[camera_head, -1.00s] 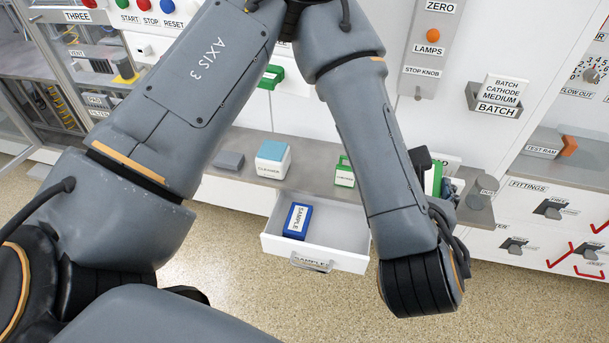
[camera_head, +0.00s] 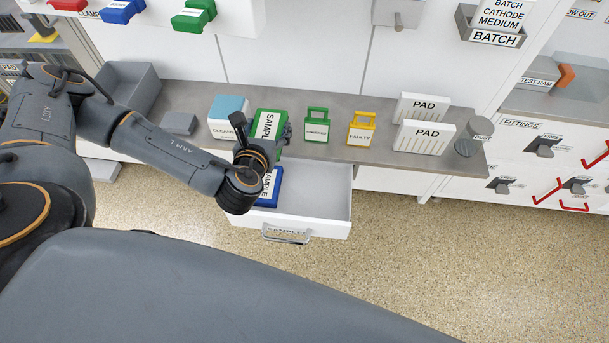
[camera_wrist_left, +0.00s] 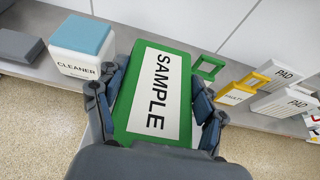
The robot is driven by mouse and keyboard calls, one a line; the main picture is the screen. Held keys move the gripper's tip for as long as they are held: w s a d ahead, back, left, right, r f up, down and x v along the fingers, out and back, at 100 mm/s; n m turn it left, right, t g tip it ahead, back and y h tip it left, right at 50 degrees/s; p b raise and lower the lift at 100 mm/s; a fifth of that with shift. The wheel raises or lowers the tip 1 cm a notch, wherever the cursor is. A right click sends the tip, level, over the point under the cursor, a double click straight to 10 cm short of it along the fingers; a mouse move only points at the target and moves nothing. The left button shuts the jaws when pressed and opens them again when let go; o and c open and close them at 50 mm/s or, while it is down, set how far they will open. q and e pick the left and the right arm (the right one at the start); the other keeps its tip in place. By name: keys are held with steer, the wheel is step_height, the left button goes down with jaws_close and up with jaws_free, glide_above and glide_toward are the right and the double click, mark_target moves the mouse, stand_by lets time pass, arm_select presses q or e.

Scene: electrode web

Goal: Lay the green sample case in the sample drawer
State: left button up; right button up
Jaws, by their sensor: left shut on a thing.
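The green sample case (camera_head: 268,124), with a white SAMPLE label, is held by my left gripper (camera_head: 271,140). In the left wrist view the case (camera_wrist_left: 172,95) fills the middle, between the two fingers of the left gripper (camera_wrist_left: 158,112). The case is above the back left part of the open sample drawer (camera_head: 318,219). A blue sample case (camera_head: 270,188) lies in the drawer's left part, partly hidden by my left wrist. My right gripper is not in view.
On the grey counter stand a cleaner box (camera_head: 229,118), a green tag (camera_head: 316,125), a yellow faulty tag (camera_head: 361,128) and two white pads (camera_head: 423,137). The right part of the drawer is empty. Speckled floor lies in front.

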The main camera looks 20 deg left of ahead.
arm_select(q)
steer(key=w+d+f, duration=0.3)
steer(key=d+f, duration=0.9)
steer(key=d, duration=0.1)
steer(key=shift+w+f, duration=0.3)
steer(key=shift+f, duration=0.1)
steer(key=shift+f, duration=0.25)
steer(key=o, duration=1.2)
